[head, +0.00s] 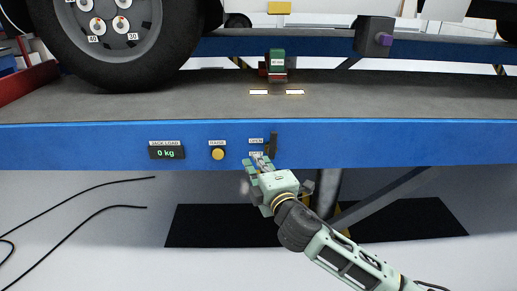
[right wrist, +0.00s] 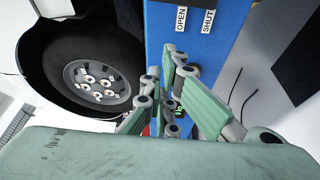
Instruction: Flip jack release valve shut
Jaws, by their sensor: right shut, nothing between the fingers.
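The jack release valve's dark lever (head: 273,144) stands about upright on the front face of the blue beam, beside the OPEN label (head: 256,141). The label below it is partly covered by my gripper; the right wrist view shows both the OPEN label (right wrist: 181,19) and the SHUT label (right wrist: 207,21). My right gripper (head: 259,163) is shut and empty, its fingertips just below and left of the lever, close to the beam. I cannot tell whether they touch the lever. In the right wrist view the fingers (right wrist: 172,75) are together, and I cannot make out the lever there. My left gripper is out of view.
The blue beam (head: 90,145) also carries a jack load display (head: 166,152) reading 0 kg and a yellow RAISE button (head: 217,154). Above stand a green and red jack (head: 277,65) and a wheel (head: 112,30). Black cables (head: 95,213) lie on the floor at left.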

